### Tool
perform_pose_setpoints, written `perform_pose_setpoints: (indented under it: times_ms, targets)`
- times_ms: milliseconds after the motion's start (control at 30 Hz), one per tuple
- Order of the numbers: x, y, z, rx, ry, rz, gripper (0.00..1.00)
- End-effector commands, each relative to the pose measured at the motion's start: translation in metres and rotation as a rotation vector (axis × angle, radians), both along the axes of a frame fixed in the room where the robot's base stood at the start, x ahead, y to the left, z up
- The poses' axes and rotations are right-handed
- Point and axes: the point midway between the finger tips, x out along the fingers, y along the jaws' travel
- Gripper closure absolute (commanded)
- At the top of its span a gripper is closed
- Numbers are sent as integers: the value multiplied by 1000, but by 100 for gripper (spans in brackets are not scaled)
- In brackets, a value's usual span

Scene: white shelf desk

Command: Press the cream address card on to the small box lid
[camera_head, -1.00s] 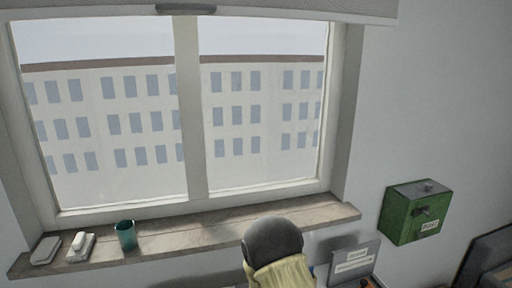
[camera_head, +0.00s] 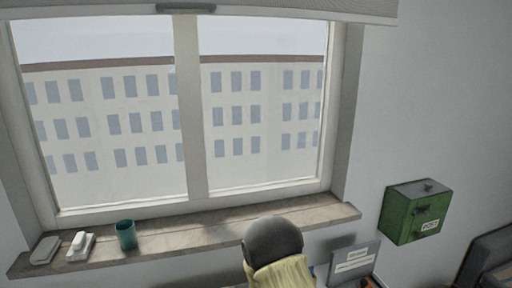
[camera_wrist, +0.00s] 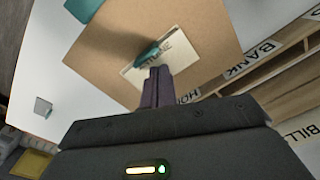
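In the wrist view a flat brown cardboard surface (camera_wrist: 205,60), which looks like the box lid, lies under my gripper. A cream card (camera_wrist: 133,74) with dark printed letters lies on it, turned at an angle and partly hidden by my fingers. My gripper (camera_wrist: 155,70) points at the card with its two dark fingers close together. A small teal piece (camera_wrist: 150,52) shows just beyond the fingertips, over the card; I cannot tell whether the fingers touch it.
A small grey cube (camera_wrist: 43,107) lies at the left on the white desk (camera_wrist: 65,65). A teal cup (camera_head: 126,235) stands on the sill. A green post box (camera_head: 415,212) hangs on the wall.

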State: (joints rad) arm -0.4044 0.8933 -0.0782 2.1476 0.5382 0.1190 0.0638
Motion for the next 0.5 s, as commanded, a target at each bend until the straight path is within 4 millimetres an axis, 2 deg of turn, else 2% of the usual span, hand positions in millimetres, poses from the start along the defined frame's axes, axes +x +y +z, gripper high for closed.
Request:
perform_pose_setpoints:
  times_ms: [500]
  targets:
    - [0,0,-7,0,0,0,100]
